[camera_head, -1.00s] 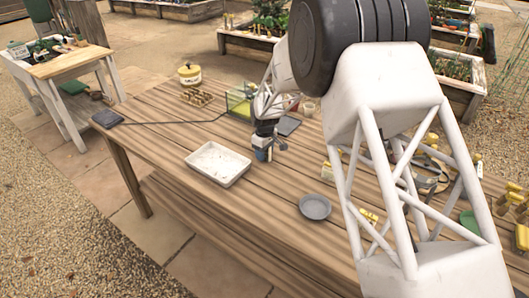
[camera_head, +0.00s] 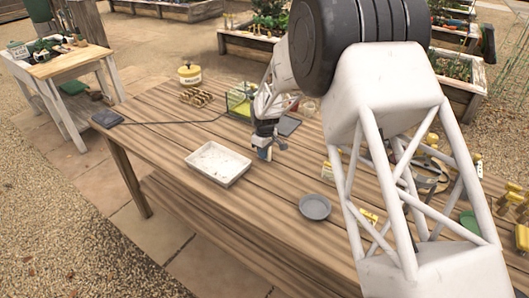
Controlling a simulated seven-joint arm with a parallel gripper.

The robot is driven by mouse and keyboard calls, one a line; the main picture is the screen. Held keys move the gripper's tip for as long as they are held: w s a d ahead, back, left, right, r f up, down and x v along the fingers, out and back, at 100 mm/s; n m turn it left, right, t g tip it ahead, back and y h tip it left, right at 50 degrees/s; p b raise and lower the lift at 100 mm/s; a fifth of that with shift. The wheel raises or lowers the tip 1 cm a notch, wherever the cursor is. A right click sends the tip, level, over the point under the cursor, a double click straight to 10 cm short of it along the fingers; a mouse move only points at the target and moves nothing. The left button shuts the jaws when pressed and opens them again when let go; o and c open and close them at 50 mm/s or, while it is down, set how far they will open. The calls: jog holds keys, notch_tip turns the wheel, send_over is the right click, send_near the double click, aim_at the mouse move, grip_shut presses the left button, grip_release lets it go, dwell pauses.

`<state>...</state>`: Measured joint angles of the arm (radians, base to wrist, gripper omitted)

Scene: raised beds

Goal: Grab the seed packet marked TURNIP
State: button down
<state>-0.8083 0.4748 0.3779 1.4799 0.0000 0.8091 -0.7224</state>
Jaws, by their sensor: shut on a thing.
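My gripper (camera_head: 266,146) is over the wooden table, just right of the white tray. It is shut on a small blue, packet-like thing (camera_head: 264,154), held upright below the fingers. The print on it is too small to read, so I cannot tell whether it says TURNIP. A yellow-green rack or box (camera_head: 238,104) stands behind my gripper, partly hidden by my arm. No TURNIP marking is legible anywhere in view.
The white tray (camera_head: 218,181) lies on the wooden table (camera_head: 150,108). A round grey dish (camera_head: 314,207) lies nearer. A yellow tin (camera_head: 189,75) and several small brown pots (camera_head: 196,97) stand at the back. My arm hides much of the right side.

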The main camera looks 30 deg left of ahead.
jog(key=shift+r, duration=0.15)
jog(key=shift+r, duration=0.5)
jog(key=shift+s+d+r, duration=0.15)
jog(key=shift+r, duration=0.45)
jog(key=shift+s+d+r, duration=0.1)
jog(key=shift+r, duration=0.45)
jog(key=s+d, duration=0.3)
jog(key=s+d+r, duration=0.1)
jog(key=s+d, duration=0.6)
jog(key=d, duration=0.1)
jog(key=shift+s+r, duration=0.2)
jog(key=shift+s, duration=0.15)
jog(key=shift+a, duration=0.1)
